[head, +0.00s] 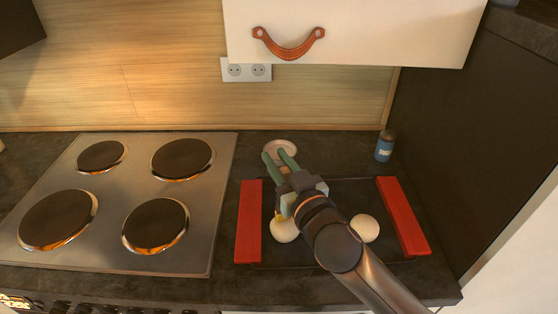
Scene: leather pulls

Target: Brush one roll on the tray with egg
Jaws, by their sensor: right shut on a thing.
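The dark tray (320,255) with red side grips lies on the counter to the right of the hob. A pale roll (286,232) sits at its left, with a small yellowish patch at its upper left edge. Another pale roll (365,228) sits to the right of my arm. A small pale bowl (281,144) stands behind the tray. My right gripper (279,160) reaches over the tray from the lower right, its green fingers at the bowl's near side. It is shut on the brush, which is mostly hidden by the gripper. My left gripper is out of view.
A steel hob (150,205) with dark plates fills the left of the counter. A small blue jar (385,146) stands behind the tray's right end. A white cabinet (400,30) with a leather pull (289,50) hangs above. A dark wall closes the right side.

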